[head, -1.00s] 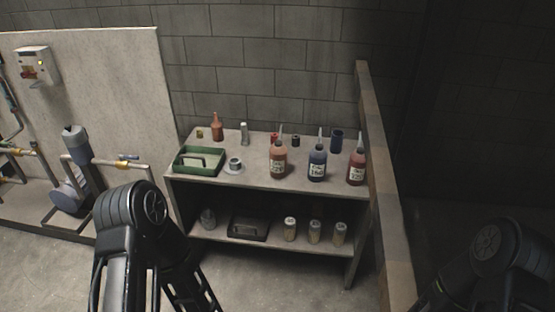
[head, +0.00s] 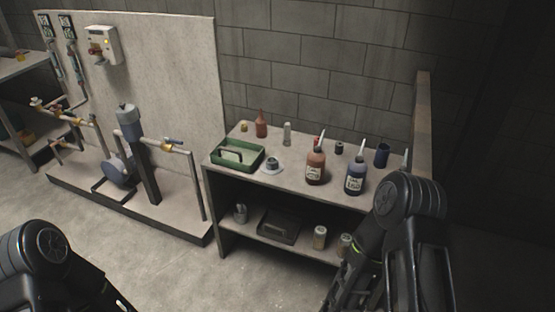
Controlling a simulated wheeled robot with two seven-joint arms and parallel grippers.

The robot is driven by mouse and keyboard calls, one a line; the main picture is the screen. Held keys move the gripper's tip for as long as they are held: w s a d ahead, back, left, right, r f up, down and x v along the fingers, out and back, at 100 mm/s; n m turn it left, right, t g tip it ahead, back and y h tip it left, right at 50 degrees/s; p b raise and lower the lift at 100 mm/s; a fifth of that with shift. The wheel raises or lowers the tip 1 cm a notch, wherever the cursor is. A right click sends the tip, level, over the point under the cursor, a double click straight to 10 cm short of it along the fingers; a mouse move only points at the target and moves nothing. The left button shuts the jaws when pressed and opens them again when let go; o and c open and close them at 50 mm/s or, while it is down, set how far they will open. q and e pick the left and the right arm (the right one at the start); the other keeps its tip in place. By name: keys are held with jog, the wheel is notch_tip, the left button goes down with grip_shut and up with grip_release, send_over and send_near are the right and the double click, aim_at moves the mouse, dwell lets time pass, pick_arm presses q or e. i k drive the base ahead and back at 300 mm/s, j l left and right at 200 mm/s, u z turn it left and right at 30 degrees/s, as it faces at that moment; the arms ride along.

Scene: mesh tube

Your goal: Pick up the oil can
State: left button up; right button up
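Spouted oil containers stand upright on the top of a workbench (head: 285,178) in the head view. One is a red-brown bottle (head: 315,168) with a pale label; to its right is a dark blue bottle (head: 355,179) with a white label. A third is mostly hidden behind my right arm, with only its spout tip showing. A smaller red-brown bottle (head: 261,126) stands at the back left. I cannot tell which one is the oil can. My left arm shows at the lower left and my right arm at the right, both apart from the bottles. Neither gripper's fingertips show.
A green tray (head: 238,168), a small cup on a saucer (head: 272,172) and a dark blue cup (head: 382,154) share the benchtop. A dark tray (head: 279,227) and cans are below. A pipe panel (head: 170,60) stands left. Floor in front is clear.

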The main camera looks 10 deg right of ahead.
aim_at(317, 158)
jog(key=l+u, duration=0.25)
jog(key=l, duration=0.5)
jog(key=l+u, duration=0.25)
jog(key=l, duration=0.55)
jog(key=l+u, duration=0.25)
jog(key=l, duration=0.5)
jog(key=k+l+u, duration=0.1)
jog(key=l+u, duration=0.15)
jog(key=l, duration=0.5)
jog(key=k+l, duration=0.1)
jog(key=l, duration=0.4)
jog(key=k+l, duration=0.1)
jog(key=l, duration=0.45)
jog(key=k+l, duration=0.1)
jog(key=l, duration=0.4)
jog(key=k+l, duration=0.1)
jog(key=l, duration=0.45)
